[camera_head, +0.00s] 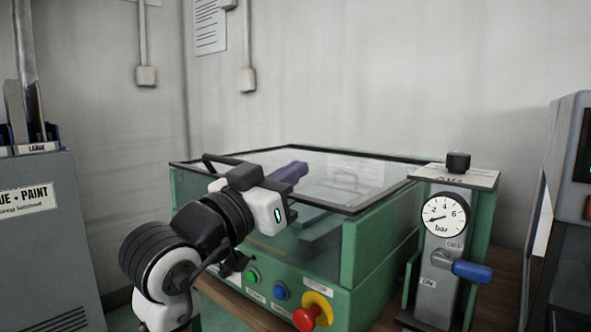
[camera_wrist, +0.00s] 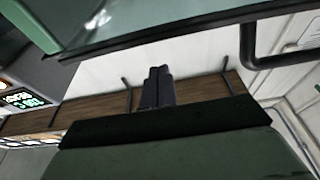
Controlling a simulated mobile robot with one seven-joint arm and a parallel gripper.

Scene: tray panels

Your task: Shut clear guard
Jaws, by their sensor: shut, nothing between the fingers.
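The clear guard (camera_head: 345,165) is a see-through panel in a dark frame on top of the green machine box (camera_head: 375,240). It lies level or nearly so; I cannot tell whether its front edge touches the box. A black bar handle (camera_head: 222,160) stands at its left front, and a dark handle (camera_wrist: 250,50) shows at the right in the wrist view. My gripper (camera_head: 296,170) is shut and empty, in front of the guard's front edge in the picture, hiding part of it. Its closed fingers (camera_wrist: 157,76) show in the wrist view; contact with the guard cannot be told.
The front panel has a green button (camera_head: 252,276), a blue button (camera_head: 279,291) and a red emergency knob (camera_head: 313,311). A pressure gauge (camera_head: 444,215) with a blue lever (camera_head: 472,271) stands at right. A grey cabinet (camera_head: 45,240) is at left.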

